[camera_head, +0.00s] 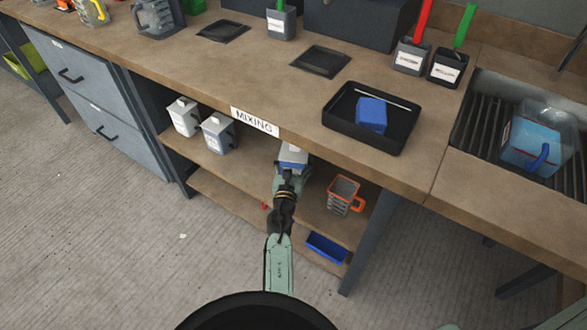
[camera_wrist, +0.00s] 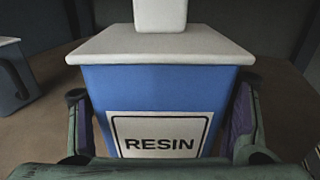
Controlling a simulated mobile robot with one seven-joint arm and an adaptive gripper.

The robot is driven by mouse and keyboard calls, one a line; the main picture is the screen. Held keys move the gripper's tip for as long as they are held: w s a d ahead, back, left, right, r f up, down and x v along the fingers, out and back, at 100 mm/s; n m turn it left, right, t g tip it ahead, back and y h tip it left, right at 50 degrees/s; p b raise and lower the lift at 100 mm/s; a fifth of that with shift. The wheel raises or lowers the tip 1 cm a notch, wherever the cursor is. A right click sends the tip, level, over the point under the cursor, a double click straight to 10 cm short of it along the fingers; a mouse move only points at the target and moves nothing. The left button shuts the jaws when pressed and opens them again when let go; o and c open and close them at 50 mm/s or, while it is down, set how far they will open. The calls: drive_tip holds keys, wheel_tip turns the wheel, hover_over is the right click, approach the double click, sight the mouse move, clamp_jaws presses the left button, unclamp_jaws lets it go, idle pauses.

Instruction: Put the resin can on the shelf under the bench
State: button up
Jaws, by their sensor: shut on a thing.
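The resin can (camera_wrist: 160,90) is blue with a pale lid, a white cap and a "RESIN" label. My gripper (camera_wrist: 165,135) is shut on it, with one finger on each side. In the head view the can (camera_head: 293,155) is upright at the front of the upper shelf (camera_head: 245,167) under the bench (camera_head: 230,72), partly hidden by the bench edge and my gripper (camera_head: 290,172). I cannot tell whether its base touches the shelf. The can's lower part is hidden in the wrist view.
Two cans, one white (camera_head: 184,118) and one grey-blue (camera_head: 218,134), stand left on the same shelf. An orange-handled jug (camera_head: 344,194) stands to the right. A blue tray (camera_head: 326,247) lies on the lower shelf. The "MIXING" sign (camera_head: 254,122) marks the bench edge above.

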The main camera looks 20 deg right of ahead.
drive_tip(key=shift+w+f+b, duration=0.1)
drive_tip(key=shift+f+b, duration=0.45)
drive_tip(key=shift+f, duration=0.6)
drive_tip(key=shift+f, duration=0.1)
drive_tip(key=shift+f, duration=0.15)
drive_tip(key=o, duration=1.6)
drive_tip(key=shift+o, duration=0.2)
